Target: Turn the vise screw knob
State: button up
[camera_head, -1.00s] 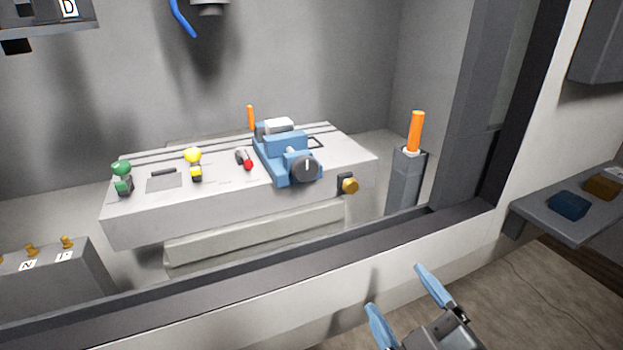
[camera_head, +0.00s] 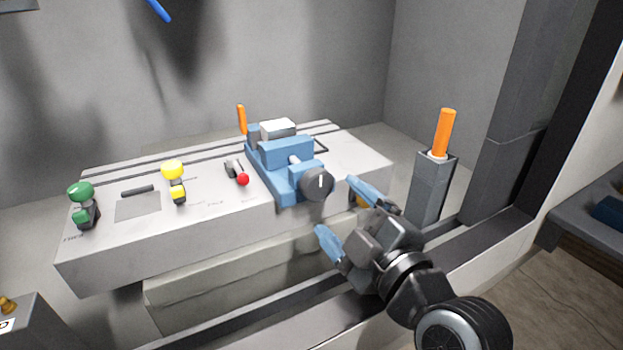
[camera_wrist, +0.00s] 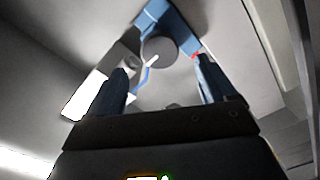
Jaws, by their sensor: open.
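The blue vise (camera_head: 288,160) sits on the grey table, with a white block clamped at its back. Its round dark grey screw knob (camera_head: 317,184) faces the front and has a white mark line. My gripper (camera_head: 342,212) is open and empty, in front of the knob and a little lower right, apart from it. In the wrist view the knob (camera_wrist: 158,50) shows beyond and between the two blue fingers of my gripper (camera_wrist: 163,88). The blue vise body (camera_wrist: 180,25) shows behind the knob.
A grey post with an orange handle (camera_head: 443,133) stands to the right. The booth's front sill (camera_head: 285,308) runs below the arm.

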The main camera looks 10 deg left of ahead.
aim_at(321, 189)
jog(key=p+x, duration=0.1)
jog(key=x, duration=0.6)
jog(key=shift+w+a, duration=0.15)
jog(key=shift+w, duration=0.05)
jog(key=c, duration=1)
jog(key=shift+c, duration=0.3)
jog(key=shift+m, duration=0.4)
